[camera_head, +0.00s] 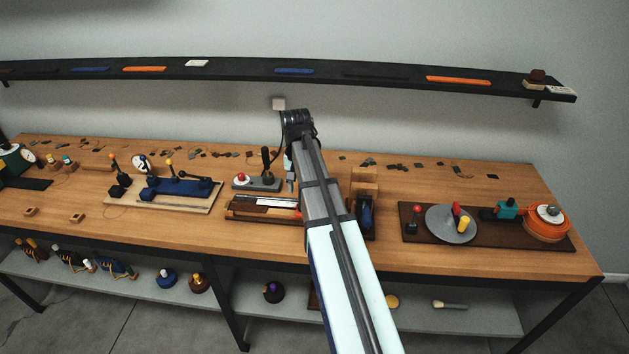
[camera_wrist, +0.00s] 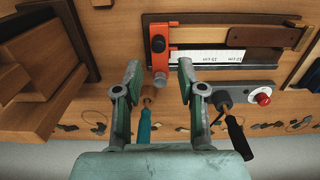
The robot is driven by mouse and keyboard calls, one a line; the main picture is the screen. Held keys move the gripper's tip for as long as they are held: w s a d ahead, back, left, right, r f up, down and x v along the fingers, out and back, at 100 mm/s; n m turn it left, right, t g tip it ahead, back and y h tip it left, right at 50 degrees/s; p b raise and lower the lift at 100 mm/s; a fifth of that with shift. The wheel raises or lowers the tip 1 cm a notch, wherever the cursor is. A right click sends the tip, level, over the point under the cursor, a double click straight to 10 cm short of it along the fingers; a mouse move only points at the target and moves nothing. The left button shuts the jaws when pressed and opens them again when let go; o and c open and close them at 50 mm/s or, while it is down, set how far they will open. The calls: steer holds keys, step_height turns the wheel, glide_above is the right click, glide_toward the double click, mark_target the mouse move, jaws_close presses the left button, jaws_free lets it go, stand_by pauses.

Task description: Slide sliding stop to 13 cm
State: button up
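The sliding stop (camera_wrist: 161,60) is an orange bracket with a dark knob and a grey cylindrical end, in the wrist view. It sits at the left end of a pale ruler (camera_wrist: 215,57); printed cm marks show to its right but are too small to read surely. My gripper (camera_wrist: 159,70) is open, its two fingertips apart on either side of the grey end in the picture. I see no clear contact. In the head view the ruler board (camera_head: 243,216) shows left of my arm, which hides the stop and the gripper tips.
A grey base with a red button (camera_wrist: 263,98), a dark-handled tool (camera_wrist: 237,138) and a teal-handled tool (camera_wrist: 144,126) are close to the fingers. Wooden blocks (camera_wrist: 45,60) stand at left. A turntable board (camera_head: 415,232) lies right of my arm in the head view.

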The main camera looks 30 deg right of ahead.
steer(key=shift+w+d+r, duration=0.15)
steer(key=shift+d, duration=0.1)
steer(key=shift+f, duration=0.2)
step_height(320, 180, down, 7)
steer(key=b, duration=0.5)
steer(key=shift+f+b, duration=0.2)
steer(key=shift+b, duration=0.1)
jaws_close()
